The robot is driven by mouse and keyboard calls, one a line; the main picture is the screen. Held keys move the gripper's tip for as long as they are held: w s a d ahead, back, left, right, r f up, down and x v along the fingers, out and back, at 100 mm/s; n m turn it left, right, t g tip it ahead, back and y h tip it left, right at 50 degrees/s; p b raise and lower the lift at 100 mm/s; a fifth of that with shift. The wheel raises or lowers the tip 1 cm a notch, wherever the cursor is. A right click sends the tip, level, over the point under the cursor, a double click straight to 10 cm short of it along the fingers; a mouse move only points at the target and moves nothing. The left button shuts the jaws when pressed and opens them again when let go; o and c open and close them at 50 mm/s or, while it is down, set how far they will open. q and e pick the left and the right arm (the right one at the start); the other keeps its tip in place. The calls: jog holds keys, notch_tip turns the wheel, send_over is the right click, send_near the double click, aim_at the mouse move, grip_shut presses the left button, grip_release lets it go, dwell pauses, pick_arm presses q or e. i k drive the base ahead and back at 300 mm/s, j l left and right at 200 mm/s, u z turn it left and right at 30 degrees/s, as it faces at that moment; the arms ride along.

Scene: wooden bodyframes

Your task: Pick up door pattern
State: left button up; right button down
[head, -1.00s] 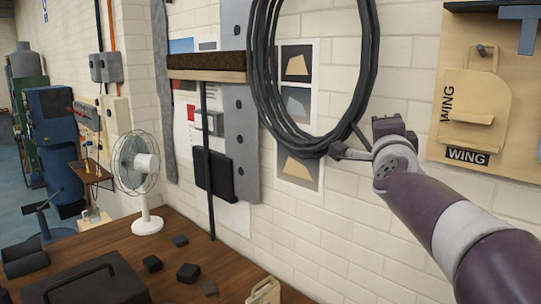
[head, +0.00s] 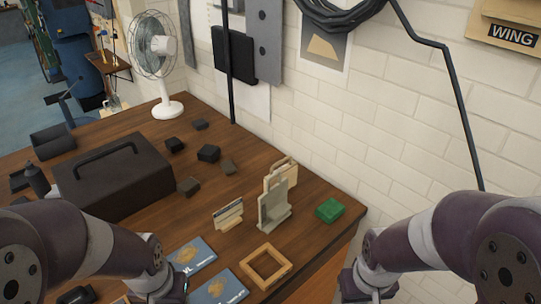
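No piece in view is labelled as a door, so I cannot tell which is the door pattern. On the wooden table (head: 318,196), a grey-beige upright piece with a handle-like top (head: 273,205) stands in front of a similar pale piece (head: 283,172). A small pale slatted piece (head: 228,215) stands to their left. A square wooden frame (head: 265,267) lies flat near the front. My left gripper (head: 170,290) is at the bottom edge, near blue cards. My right gripper (head: 362,290) is at the bottom, right of the table. Their fingers are largely cut off or unclear.
A black toolbox (head: 115,180) and several small dark blocks (head: 208,153) occupy the table's left and middle. A green block (head: 329,210) lies near the right edge. Blue cards (head: 190,255) lie in front. A fan (head: 155,60) stands at the back. A board marked WING (head: 512,36) hangs upper right.

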aim_at(274, 208)
jog(key=i+l+u, duration=0.15)
jog(key=l+u, duration=0.3)
jog(key=i+l+u, duration=0.1)
jog(key=l+u, duration=0.75)
jog(key=l, duration=0.15)
